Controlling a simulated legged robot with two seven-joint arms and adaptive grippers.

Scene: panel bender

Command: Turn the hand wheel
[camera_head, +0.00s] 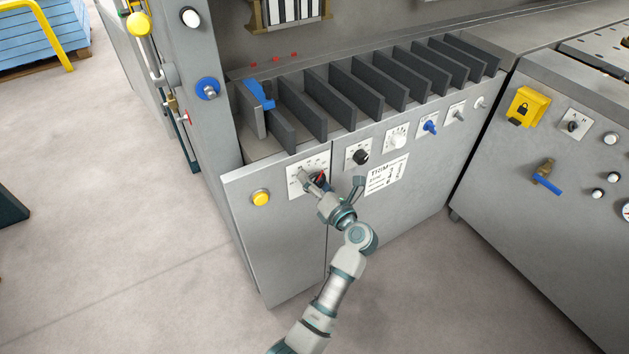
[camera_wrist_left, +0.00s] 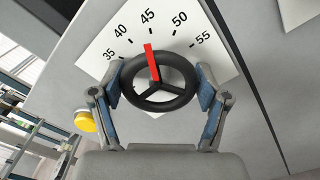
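The hand wheel (camera_wrist_left: 160,104) is a small black ring with three spokes on a white dial plate, in the middle of the left wrist view. A red pointer (camera_wrist_left: 152,62) stands near 45 on its scale. In the head view the wheel (camera_head: 322,177) is partly hidden by my left gripper. My left gripper (camera_head: 334,184) is open in front of the panel. In the left wrist view its two fingers (camera_wrist_left: 160,88) stand on the wheel's left and right sides, close to the rim; I cannot tell whether they touch it. My right gripper is out of view.
A yellow button (camera_head: 261,198) is left of the dial. A black knob (camera_head: 361,157), a white dial (camera_head: 397,138) and a blue knob (camera_head: 430,127) line the panel to the right. Dark upright plates (camera_head: 352,97) stand above. The floor in front is clear.

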